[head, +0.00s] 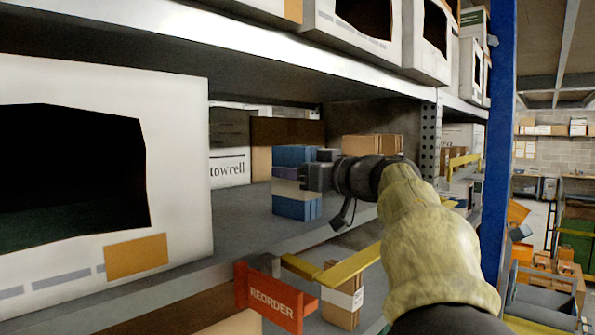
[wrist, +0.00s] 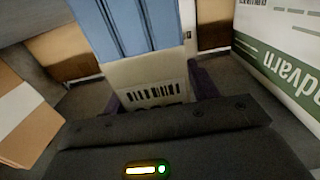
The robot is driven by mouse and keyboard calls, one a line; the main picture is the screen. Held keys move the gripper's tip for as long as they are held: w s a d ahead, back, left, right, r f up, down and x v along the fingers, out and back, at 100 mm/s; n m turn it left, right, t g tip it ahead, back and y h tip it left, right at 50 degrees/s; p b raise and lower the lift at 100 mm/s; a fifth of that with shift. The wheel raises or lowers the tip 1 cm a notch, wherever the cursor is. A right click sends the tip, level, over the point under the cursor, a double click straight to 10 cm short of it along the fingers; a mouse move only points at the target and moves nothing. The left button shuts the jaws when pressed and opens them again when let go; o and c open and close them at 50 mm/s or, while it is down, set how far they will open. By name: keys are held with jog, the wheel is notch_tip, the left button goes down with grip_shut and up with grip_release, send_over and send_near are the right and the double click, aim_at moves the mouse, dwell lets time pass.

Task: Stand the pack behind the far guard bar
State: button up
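The pack (head: 292,208) is blue and ribbed, with a pale band around its middle. In the head view it is upright over the grey shelf, left of my gripper (head: 288,175). In the wrist view the pack (wrist: 135,28) shows its blue ribs and a pale barcode label. The purple fingers of my gripper (wrist: 160,96) lie along both sides of the label and appear shut on it. I cannot tell whether its base touches the shelf. One yellow guard bar (head: 352,264) is in front, lower down; another yellow bar (head: 464,160) is farther back, beyond the perforated post.
A large white bin (head: 180,190) stands at left. A red REORDER sign (head: 272,299) and a brown carton (head: 341,305) are below. Brown boxes (head: 372,145) stand behind the pack. A blue upright (head: 497,130) rises at right. Shelf left of the pack (head: 235,215) is clear.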

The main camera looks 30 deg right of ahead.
jog(key=shift+o, duration=0.5)
jog(key=shift+s+r, duration=0.1)
jog(key=b+v, duration=0.4)
jog(key=v, duration=0.7)
jog(key=shift+s, duration=0.4)
jog(key=shift+d+r, duration=0.1)
jog(key=shift+d, duration=0.05)
